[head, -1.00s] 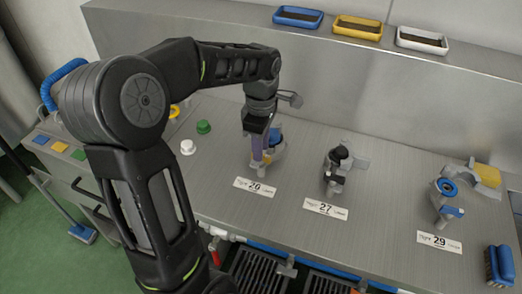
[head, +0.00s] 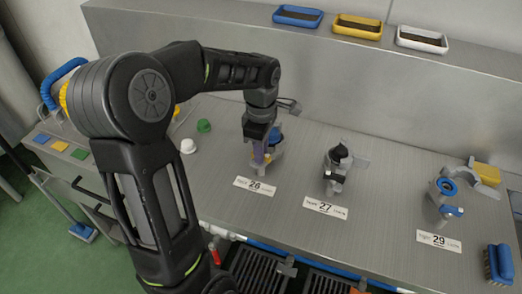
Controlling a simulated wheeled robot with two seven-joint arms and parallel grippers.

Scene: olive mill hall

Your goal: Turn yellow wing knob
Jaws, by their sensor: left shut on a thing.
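The yellow wing knob (head: 262,158) is on the grey fixture above the label "26" on the steel counter. Only small yellow parts of it show, between and below my fingers. My left gripper (head: 260,152) points down on it and is shut on it. The gripper and wrist hide most of the knob, so its exact angle cannot be told. A blue part (head: 275,135) of the same fixture shows just behind the gripper. My right gripper is not in view.
A fixture with a black knob (head: 338,153) stands at label 27, and one with blue parts (head: 447,187) at 29. Green (head: 204,126) and white (head: 188,146) buttons lie left of the gripper. A brush (head: 498,264) is at the right edge. Trays line the back ledge.

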